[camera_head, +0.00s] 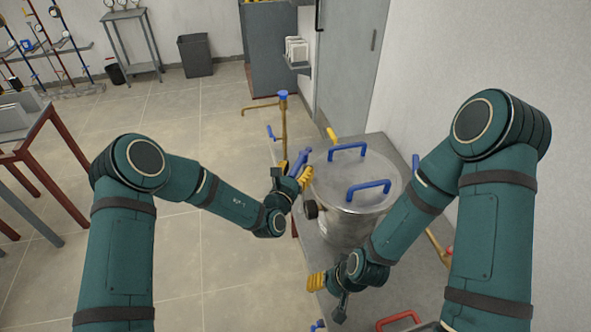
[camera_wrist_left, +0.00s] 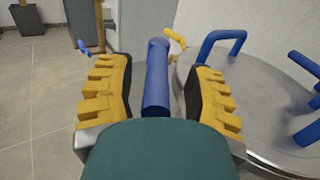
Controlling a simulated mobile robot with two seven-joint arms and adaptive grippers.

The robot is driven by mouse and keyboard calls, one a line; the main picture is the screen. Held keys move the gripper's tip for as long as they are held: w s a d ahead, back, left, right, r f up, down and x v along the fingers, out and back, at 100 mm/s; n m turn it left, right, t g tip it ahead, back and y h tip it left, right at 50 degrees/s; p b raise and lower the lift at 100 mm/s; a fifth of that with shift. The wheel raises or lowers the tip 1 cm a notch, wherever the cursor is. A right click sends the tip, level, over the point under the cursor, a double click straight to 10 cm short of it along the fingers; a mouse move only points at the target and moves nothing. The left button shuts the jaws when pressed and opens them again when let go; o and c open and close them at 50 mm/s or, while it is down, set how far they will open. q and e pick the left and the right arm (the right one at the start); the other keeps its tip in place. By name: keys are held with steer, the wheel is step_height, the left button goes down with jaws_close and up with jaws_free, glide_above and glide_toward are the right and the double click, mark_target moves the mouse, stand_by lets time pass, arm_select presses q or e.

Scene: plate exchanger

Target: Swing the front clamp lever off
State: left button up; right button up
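The steel vessel (camera_head: 345,222) stands on a grey bench, its round lid carrying two blue handles (camera_head: 369,189). A blue clamp lever (camera_head: 299,161) sticks up at the vessel's left rim. In the left wrist view the blue lever (camera_wrist_left: 157,78) stands between the yellow fingers of my left gripper (camera_wrist_left: 160,92), with a gap on each side. My left gripper (camera_head: 292,182) is open around it at the vessel's left side. My right gripper (camera_head: 317,282) is low over the near bench, away from the lever; its finger opening is hidden.
A brass pipe (camera_head: 283,120) with a blue cap rises behind the lever. A yellow lever (camera_head: 332,135) stands at the lid's back edge, and a blue part (camera_head: 415,162) at its right. A red handle (camera_head: 399,320) is at the near bench.

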arm_select(q)
steer(key=shift+a, duration=0.1)
steer(key=v, duration=1.2)
stand_by(0.4)
